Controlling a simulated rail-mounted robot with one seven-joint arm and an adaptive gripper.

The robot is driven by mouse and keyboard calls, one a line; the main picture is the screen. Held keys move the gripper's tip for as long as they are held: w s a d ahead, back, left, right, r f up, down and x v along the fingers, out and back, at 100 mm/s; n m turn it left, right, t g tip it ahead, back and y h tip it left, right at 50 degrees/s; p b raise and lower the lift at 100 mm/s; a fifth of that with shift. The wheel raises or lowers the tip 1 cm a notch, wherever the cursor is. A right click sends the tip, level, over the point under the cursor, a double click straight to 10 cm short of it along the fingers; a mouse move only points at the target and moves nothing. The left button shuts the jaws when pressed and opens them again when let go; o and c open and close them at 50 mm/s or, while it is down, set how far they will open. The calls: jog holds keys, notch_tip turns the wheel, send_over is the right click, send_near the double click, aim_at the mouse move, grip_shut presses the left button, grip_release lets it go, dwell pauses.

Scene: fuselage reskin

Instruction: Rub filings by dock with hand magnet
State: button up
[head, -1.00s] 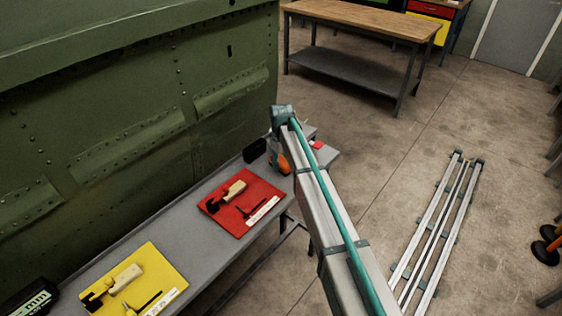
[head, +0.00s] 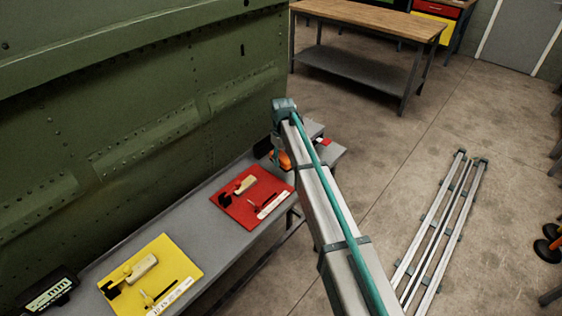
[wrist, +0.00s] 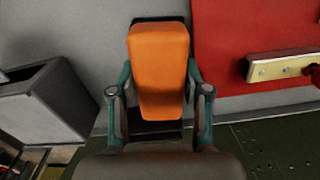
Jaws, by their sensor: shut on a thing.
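An orange block, which looks like the hand magnet (wrist: 158,72), is between the two teal fingers of my gripper (wrist: 158,92) in the wrist view. The fingers are shut on its sides. A black flat piece (wrist: 157,129), possibly the dock, shows behind and around the block; I cannot tell whether they touch. In the head view, my gripper (head: 281,150) is low over the far end of the grey bench, with the orange magnet (head: 284,160) partly hidden by my arm. No filings can be made out.
A red mat (head: 232,211) and a yellow mat (head: 140,262) with tools lie on the bench. The green fuselage wall (head: 150,110) runs along it. An open grey bin (wrist: 48,98) is left of the magnet in the wrist view. A black display box (head: 46,290) stands at near left.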

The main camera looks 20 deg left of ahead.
jog(key=shift+r+p, duration=0.8)
jog(key=shift+r, duration=1.35)
jog(key=shift+f, duration=0.1)
